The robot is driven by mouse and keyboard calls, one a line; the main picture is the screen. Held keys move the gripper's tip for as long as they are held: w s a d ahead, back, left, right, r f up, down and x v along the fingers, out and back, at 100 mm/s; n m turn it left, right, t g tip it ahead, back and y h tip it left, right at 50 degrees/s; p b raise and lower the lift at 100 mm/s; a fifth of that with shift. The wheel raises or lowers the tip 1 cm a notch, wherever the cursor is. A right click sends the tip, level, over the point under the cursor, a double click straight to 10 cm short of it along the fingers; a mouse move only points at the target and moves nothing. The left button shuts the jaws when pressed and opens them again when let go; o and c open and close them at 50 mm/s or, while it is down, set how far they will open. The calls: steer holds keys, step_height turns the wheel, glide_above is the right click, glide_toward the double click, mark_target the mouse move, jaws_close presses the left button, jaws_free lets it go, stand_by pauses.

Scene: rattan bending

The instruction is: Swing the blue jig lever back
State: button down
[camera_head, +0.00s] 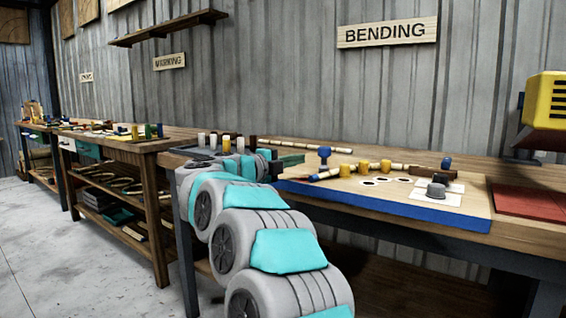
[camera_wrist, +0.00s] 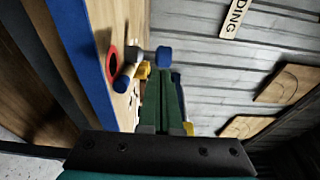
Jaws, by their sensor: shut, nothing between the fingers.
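The bending jig is a pale board (camera_head: 340,190) with a blue front edge on the bench. A blue knob (camera_head: 324,152) stands at its left back, and a second blue knob (camera_head: 446,163) stands farther right. I cannot tell which belongs to the lever.
A rattan pole (camera_head: 325,174) lies on the board beside several yellow pegs (camera_head: 364,166). Several upright pegs (camera_head: 213,141) are behind my arm. A yellow machine (camera_head: 547,100) overhangs the right end, above a red mat (camera_head: 530,203).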

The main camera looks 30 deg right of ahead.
mark_target(319, 155)
steer(key=d, duration=0.3)
steer(key=w+d, duration=0.1)
steer(key=d, duration=0.1)
steer(key=shift+d, duration=0.5)
steer(key=shift+d+p, duration=0.1)
steer(key=shift+p, duration=0.25)
